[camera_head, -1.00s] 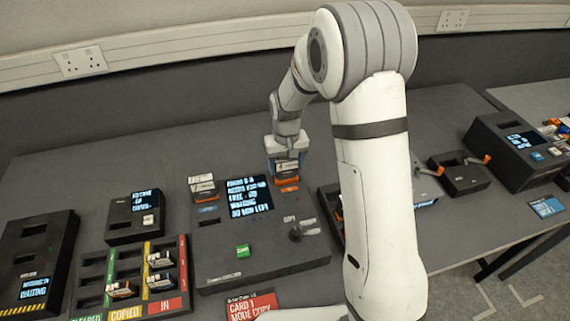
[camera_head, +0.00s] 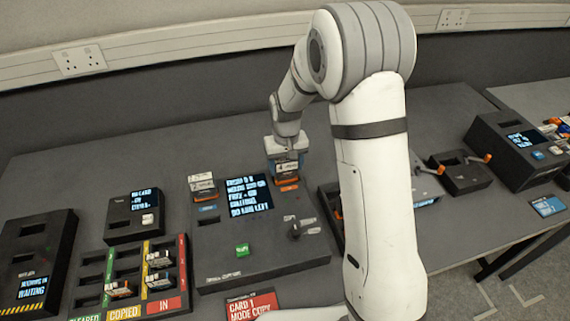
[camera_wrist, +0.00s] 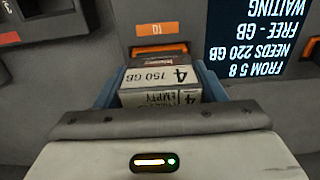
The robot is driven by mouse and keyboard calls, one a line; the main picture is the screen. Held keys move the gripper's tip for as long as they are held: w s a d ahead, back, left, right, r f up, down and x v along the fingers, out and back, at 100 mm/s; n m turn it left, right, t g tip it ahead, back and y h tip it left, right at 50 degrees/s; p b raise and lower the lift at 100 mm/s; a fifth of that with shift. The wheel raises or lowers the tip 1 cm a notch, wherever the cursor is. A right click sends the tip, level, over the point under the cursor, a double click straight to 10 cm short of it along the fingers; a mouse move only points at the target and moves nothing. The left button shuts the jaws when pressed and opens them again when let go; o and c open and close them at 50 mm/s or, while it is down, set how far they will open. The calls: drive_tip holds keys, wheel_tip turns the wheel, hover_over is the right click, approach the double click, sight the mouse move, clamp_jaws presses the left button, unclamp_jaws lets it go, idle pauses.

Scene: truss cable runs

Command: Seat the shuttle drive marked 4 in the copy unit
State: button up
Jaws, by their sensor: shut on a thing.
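The drive (camera_head: 287,171) is at the orange-marked slot at the back right of the copy unit (camera_head: 262,240). In the wrist view its far end meets the orange-edged slot (camera_wrist: 160,50). I cannot tell how deep it sits. Another drive (camera_head: 202,187) stands in the copy unit's left, blue-marked slot.
The copy unit's screen (camera_head: 249,194) lies between the two slots. A lever (camera_head: 300,229) and a green button (camera_head: 242,250) are at its front. A rack (camera_head: 128,275) with several drives stands left, and a red card (camera_head: 253,305) lies in front.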

drive_tip(key=o, duration=1.5)
drive_tip(key=shift+f, duration=0.45)
drive_tip(key=shift+r+p, duration=2.45)
drive_tip(key=shift+r, duration=1.55)
